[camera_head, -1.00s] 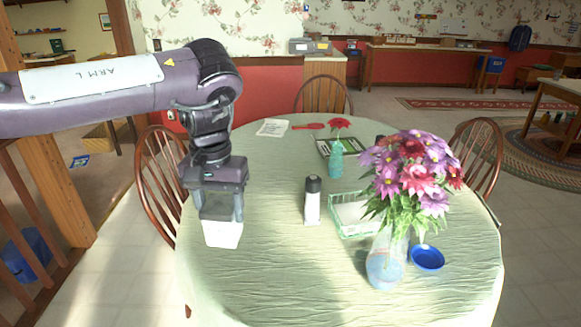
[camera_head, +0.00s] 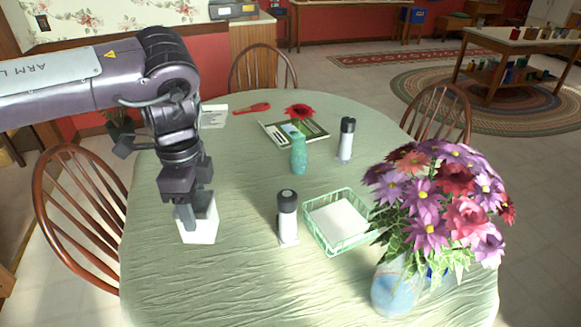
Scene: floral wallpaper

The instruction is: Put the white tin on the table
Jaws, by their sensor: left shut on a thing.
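The white tin (camera_head: 206,226) is a small white box at the left side of the round table (camera_head: 250,292), which has a pale green cloth. My left gripper (camera_head: 190,214) points down from above and is shut on the tin, with a grey finger against its side. The tin is over the cloth, low down; I cannot tell whether its base touches it. My right gripper is not in view.
A black-capped white bottle (camera_head: 287,218) and a green basket (camera_head: 311,222) stand right of the tin. A flower vase (camera_head: 398,288) is at the front right. A teal vase (camera_head: 299,155), a tray (camera_head: 274,138) and another bottle (camera_head: 346,140) are farther back. The front-left cloth is clear.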

